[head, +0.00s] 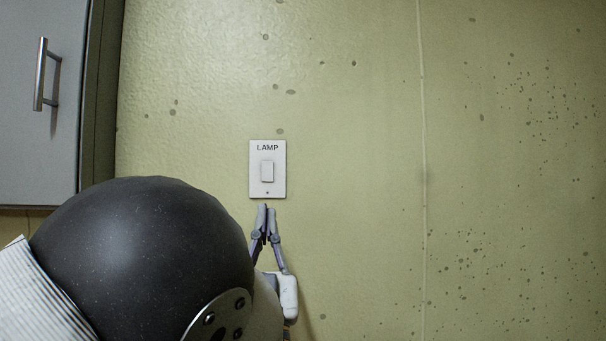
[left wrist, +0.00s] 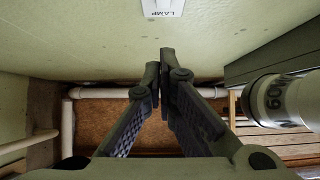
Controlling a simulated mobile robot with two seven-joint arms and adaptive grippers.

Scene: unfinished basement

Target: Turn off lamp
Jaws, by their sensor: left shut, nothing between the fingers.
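A white wall plate (head: 254,180) marked LAMP is fixed to the green wall, with a rocker switch (head: 267,171) in its middle. I cannot tell from its face which way the rocker is set. My left gripper (head: 267,208) is shut and empty, its fingertips just below the plate's lower edge in the head view. In the left wrist view the plate (left wrist: 163,8) is at the top edge, partly cut off, beyond the fingertips (left wrist: 160,60). I cannot tell whether the fingertips touch the wall. My right gripper is in neither view.
A grey cabinet door (head: 40,130) with a metal handle (head: 42,75) is at the upper left. The wall (head: 350,150) right of the plate is clear. White pipes (left wrist: 100,92) run low in the left wrist view.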

